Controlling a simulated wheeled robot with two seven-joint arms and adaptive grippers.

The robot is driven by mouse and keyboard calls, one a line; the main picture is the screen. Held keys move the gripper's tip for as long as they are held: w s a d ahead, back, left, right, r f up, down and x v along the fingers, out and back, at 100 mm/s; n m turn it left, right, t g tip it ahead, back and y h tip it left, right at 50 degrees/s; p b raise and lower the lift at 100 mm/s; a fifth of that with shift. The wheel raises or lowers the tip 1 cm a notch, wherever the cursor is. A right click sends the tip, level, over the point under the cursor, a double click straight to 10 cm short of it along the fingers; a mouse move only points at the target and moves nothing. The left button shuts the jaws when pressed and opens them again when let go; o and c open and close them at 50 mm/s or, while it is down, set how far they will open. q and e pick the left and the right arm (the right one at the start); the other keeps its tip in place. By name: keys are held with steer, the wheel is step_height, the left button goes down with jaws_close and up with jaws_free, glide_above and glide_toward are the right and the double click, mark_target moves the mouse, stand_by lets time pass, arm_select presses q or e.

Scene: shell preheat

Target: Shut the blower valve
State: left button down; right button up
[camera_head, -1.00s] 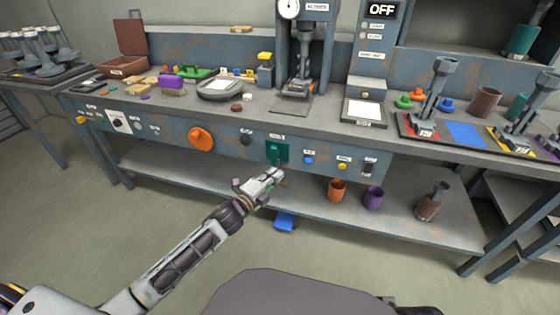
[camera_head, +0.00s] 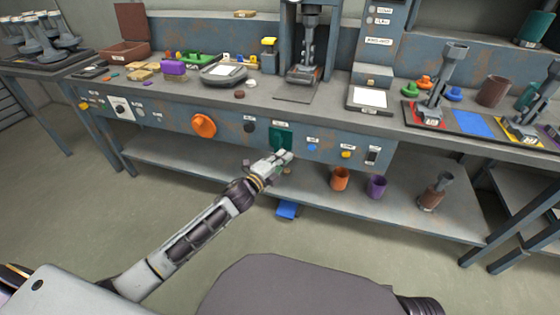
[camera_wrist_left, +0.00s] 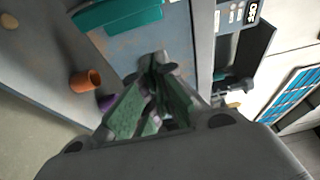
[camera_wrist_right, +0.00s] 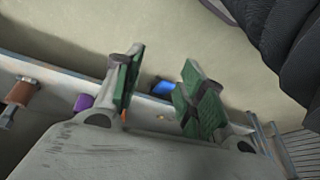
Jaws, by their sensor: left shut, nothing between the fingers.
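A green valve fitting on a square green plate (camera_head: 281,137) sits on the bench's front panel. Its label is too small to read, so I cannot confirm it is the blower valve. My left gripper (camera_head: 284,157) is just below and in front of it, and hides its lower part. In the left wrist view, the left fingers (camera_wrist_left: 158,66) are together and empty, with a teal part (camera_wrist_left: 122,12) above them. I cannot tell whether they touch it. In the right wrist view, my right gripper (camera_wrist_right: 160,78) is open and empty. It is outside the head view.
An orange round knob (camera_head: 204,126), a blue button (camera_head: 312,147), a yellow button (camera_head: 346,154) and a rocker switch (camera_head: 372,155) share the panel. Orange (camera_head: 340,180) and purple (camera_head: 376,187) cups stand on the lower shelf (camera_head: 410,215). A display reads OFF in the left wrist view (camera_wrist_left: 252,13).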

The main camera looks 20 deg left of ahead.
mark_target(278, 143)
arm_select(q)
steer(key=w+a+b, duration=0.1)
steer(key=w+b, duration=0.1)
steer(key=w, duration=0.4)
steer(key=shift+w+a+b, duration=0.2)
steer(key=shift+a+b, duration=0.1)
arm_select(e)
step_height(278, 143, down, 6)
steer(key=a+t+y, duration=0.1)
steer(key=shift+w+a+f, duration=0.2)
steer(key=shift+w+a, duration=0.15)
steer(key=shift+r, duration=0.15)
arm_select(q)
steer(key=shift+n, duration=0.3)
arm_select(e)
steer(key=shift+w+r, duration=0.1)
steer(key=shift+r, duration=0.1)
